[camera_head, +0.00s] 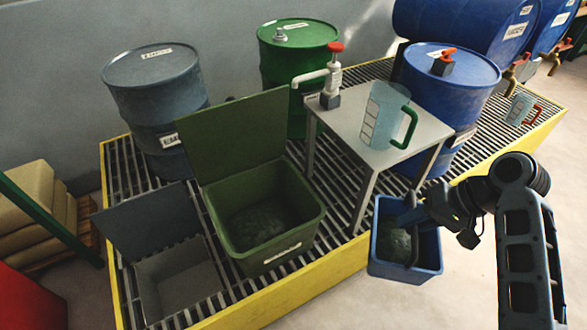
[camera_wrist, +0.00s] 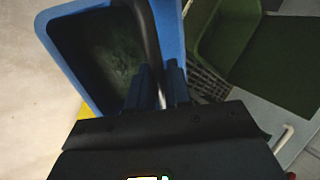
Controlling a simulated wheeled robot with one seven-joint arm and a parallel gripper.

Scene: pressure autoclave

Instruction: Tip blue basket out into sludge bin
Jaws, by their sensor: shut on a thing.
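The blue basket (camera_head: 376,262) is at the front right, just off the yellow edge of the platform, roughly upright, with dark green stuff inside. It fills the upper left of the wrist view (camera_wrist: 60,62). My gripper (camera_head: 408,212) is shut on the basket's dark handle; its fingers (camera_wrist: 160,82) pinch the handle bar in the wrist view. A green bin (camera_head: 262,262) with its lid open stands left of the basket and holds dark sludge-like stuff. A grey bin (camera_head: 185,285) with its lid open stands further left and looks empty. The bins' labels are unreadable.
A small grey table (camera_head: 385,150) with a measuring jug (camera_head: 384,112) and a pump bottle (camera_head: 331,85) stands behind the basket. Grey (camera_head: 155,90), green (camera_head: 290,45) and blue drums (camera_head: 445,90) stand on the yellow-edged grating (camera_head: 340,265). The floor at the front right is clear.

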